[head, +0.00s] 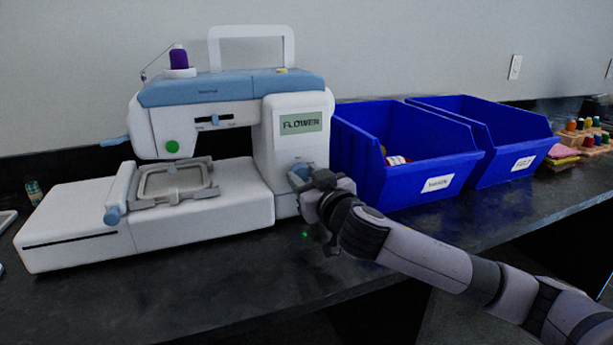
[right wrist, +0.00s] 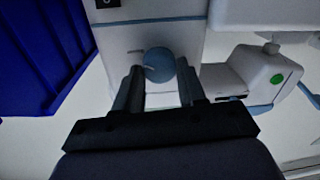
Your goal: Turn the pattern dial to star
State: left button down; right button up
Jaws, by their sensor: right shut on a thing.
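The white and blue sewing machine (head: 215,140) stands on the dark counter. Its display (head: 301,123) reads FLOWER. The blue pattern dial (head: 299,171) is on the machine's right column, below the display, partly hidden by my right gripper (head: 316,183). In the right wrist view the round blue dial (right wrist: 160,65) sits between the two fingers of my right gripper (right wrist: 157,85), which is shut on it. A light pointer mark shows on the dial's left side in that view. My left gripper is not in the frames.
Two blue bins (head: 400,175) with white labels stand right of the machine, close to my right arm; the other bin (head: 490,130) is farther right. Thread spools (head: 590,125) sit at the far right. The counter front (head: 200,290) is clear.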

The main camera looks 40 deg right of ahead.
jog(key=n+p, duration=0.4)
jog(key=shift+a+r+n, duration=0.1)
jog(key=shift+r+n, duration=0.1)
jog(key=shift+n, duration=0.2)
jog(key=n+p, duration=0.2)
jog(key=shift+n+g+p, duration=0.3)
jog(key=shift+g+p, duration=0.05)
jog(key=shift+g, duration=0.05)
jog(key=shift+n+p, duration=0.75)
jog(key=shift+n, duration=0.05)
jog(key=n+p, duration=0.2)
jog(key=shift+n, duration=0.3)
jog(key=n+p, duration=0.2)
jog(key=shift+a+n+h, duration=0.1)
jog(key=shift+n+h, duration=0.2)
jog(key=shift+f+n+p, duration=0.1)
jog(key=shift+n+p, duration=0.8)
jog(key=n+p, duration=0.2)
jog(key=n, duration=0.1)
jog(key=shift+f+h, duration=0.1)
jog(key=shift+h, duration=0.2)
jog(key=shift+f+n+p, duration=0.1)
jog(key=shift+n+p, duration=0.8)
jog(key=shift+n, duration=0.6)
